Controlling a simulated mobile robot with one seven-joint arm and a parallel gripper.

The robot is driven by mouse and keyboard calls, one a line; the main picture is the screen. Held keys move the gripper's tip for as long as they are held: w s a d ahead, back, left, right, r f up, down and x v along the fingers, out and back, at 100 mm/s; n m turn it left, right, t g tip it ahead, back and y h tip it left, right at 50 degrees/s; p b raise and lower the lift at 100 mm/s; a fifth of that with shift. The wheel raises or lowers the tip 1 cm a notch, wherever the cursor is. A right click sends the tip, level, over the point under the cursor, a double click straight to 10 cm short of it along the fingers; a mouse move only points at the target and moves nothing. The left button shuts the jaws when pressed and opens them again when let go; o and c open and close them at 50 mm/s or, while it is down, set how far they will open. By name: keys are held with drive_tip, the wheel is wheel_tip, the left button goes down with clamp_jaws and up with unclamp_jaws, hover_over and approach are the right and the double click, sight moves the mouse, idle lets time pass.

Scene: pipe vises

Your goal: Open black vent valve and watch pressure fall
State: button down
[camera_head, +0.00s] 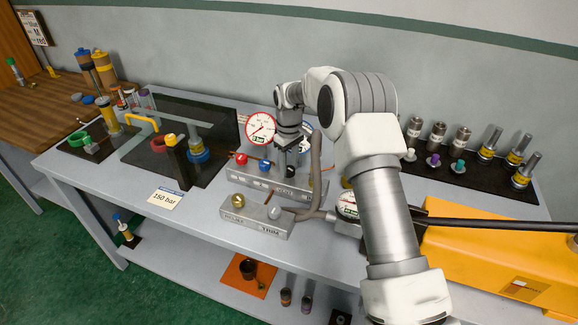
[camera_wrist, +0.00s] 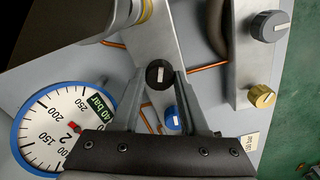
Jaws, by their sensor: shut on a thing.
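The black valve knob (camera_wrist: 159,74) with a pale bar on its face sits on the metal manifold. My gripper (camera_wrist: 160,80) is shut on it, one finger on each side, in the wrist view. In the head view, my gripper (camera_head: 287,150) points down at the manifold (camera_head: 262,184) and hides much of the knob. A blue-rimmed gauge (camera_wrist: 58,128) has a red needle and a green display ending in "40 bar"; the first digit is unclear. A red-rimmed gauge (camera_head: 260,128) stands left of my gripper in the head view.
A blue knob (camera_wrist: 173,117) sits close beside my fingers. A red knob (camera_head: 240,159) is farther left. A front block (camera_head: 252,220) carries a brass knob (camera_head: 238,200) and a grey knob (camera_head: 274,212). A "150 bar" card (camera_head: 165,198) lies on the table.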

sight(289, 169)
drive_tip(key=shift+n, duration=1.1)
drive_tip(key=shift+r, duration=0.1)
drive_tip(key=shift+c, duration=2.1)
unclamp_jaws()
wheel_tip(289, 169, up, 17)
drive_tip(key=shift+r, duration=0.2)
